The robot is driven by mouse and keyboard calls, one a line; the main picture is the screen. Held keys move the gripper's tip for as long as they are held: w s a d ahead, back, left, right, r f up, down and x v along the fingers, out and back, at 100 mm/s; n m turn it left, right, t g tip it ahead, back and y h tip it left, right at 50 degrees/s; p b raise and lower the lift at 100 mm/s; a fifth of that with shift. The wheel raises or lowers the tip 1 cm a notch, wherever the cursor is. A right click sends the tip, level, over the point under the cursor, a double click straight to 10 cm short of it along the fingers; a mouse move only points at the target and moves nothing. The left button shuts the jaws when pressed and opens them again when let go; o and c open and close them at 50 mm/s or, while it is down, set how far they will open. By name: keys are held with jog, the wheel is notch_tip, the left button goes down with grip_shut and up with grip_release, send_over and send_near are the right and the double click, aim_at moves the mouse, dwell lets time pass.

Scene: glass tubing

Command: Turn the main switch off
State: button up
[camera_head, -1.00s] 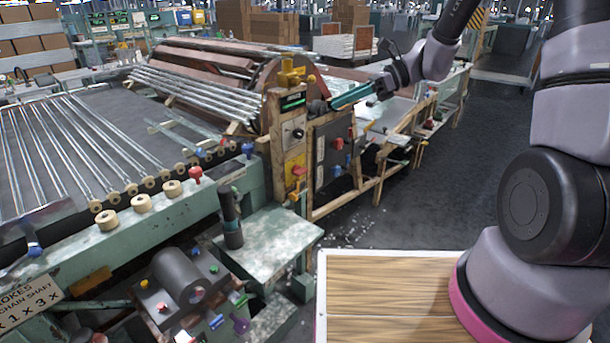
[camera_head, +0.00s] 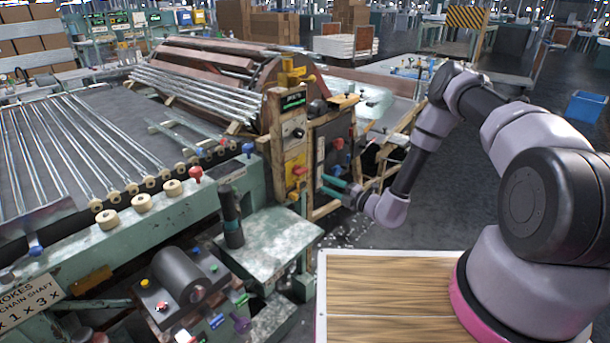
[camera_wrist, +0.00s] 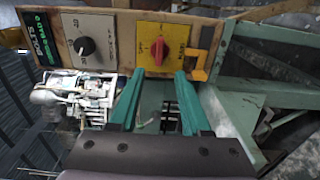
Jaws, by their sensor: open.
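The main switch appears to be the red rotary knob (camera_wrist: 159,50) on a yellow plate (camera_wrist: 176,34), set in a wooden control panel (camera_wrist: 128,65). In the head view the red knob (camera_head: 299,170) sits low on the panel's yellow plate (camera_head: 292,158). My gripper (camera_head: 325,185) has green fingers and is open beside the lower part of the panel. In the wrist view my gripper (camera_wrist: 155,78) has its two fingers apart, pointing towards the yellow plate, with the red knob between and beyond their tips. Nothing is between the fingers. Contact with the plate cannot be told.
A black selector knob (camera_wrist: 86,46) is beside the yellow plate in the wrist view, and a yellow bracket (camera_wrist: 196,66) is on its other side. The green machine table (camera_head: 265,238) is below the panel. A wooden-framed structure stands behind my gripper.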

aim_at(304, 173)
jog(key=x, duration=1)
jog(key=shift+w+a, duration=0.15)
grip_shut()
